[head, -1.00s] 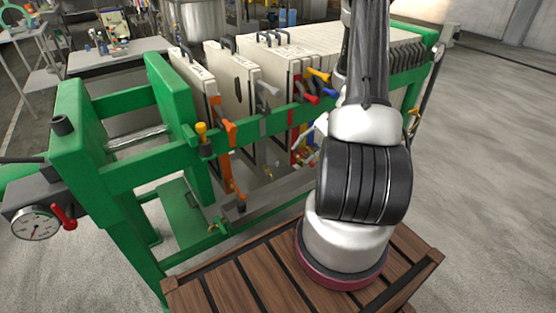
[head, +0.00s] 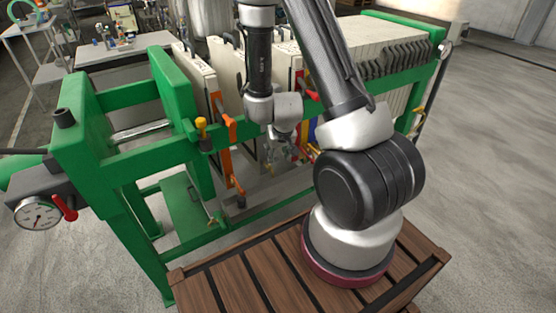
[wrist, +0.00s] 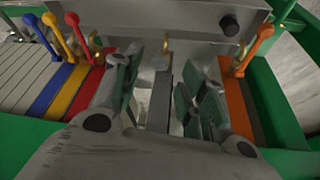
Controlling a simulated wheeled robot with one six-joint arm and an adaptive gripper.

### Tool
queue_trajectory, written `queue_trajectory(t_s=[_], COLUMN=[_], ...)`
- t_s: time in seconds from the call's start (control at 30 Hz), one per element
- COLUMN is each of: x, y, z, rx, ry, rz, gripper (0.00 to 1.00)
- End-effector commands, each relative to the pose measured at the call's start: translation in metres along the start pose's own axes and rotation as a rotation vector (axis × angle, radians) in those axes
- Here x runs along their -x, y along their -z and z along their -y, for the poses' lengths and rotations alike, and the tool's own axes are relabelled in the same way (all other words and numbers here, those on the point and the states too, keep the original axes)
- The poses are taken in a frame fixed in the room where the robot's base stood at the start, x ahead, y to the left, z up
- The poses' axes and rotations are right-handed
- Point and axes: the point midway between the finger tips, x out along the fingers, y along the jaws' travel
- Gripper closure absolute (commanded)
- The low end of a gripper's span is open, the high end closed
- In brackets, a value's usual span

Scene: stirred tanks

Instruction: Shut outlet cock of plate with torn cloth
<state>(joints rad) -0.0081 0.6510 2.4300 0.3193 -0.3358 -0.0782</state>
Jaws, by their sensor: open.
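The filter press plates stand in the green frame, with coloured edge strips and cock handles. My gripper (head: 283,148) is lowered among them at the near side. In the wrist view my gripper (wrist: 165,85) is open, its fingers on either side of a grey strip (wrist: 161,90), holding nothing. Red (wrist: 77,35), yellow (wrist: 54,38) and blue (wrist: 37,32) handles stand left of the fingers; an orange handle (wrist: 257,50) stands right. In the head view my arm hides the grey plate's handle. I cannot make out a torn cloth.
The green rail (head: 140,172) runs along the near side of the press. A grey trough (wrist: 165,20) crosses beyond the fingers. Open floor (head: 500,170) lies to the right.

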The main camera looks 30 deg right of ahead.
Motion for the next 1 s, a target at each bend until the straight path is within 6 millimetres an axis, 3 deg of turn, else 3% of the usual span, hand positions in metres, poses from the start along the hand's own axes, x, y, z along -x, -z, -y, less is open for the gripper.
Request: queue_trajectory(t_s=[0.3, 0.67, 0.9, 1.0], x=[-0.048, -0.055, -0.055, -0.055], y=[-0.001, 0.000, 0.000, 0.000], z=[-0.001, -0.001, -0.001, -0.001], rx=[-0.002, -0.001, -0.002, -0.002], ry=[-0.001, 0.000, 0.000, 0.000], rz=[0.003, 0.001, 0.001, 0.001], gripper=[0.58, 0.58, 1.00, 1.00])
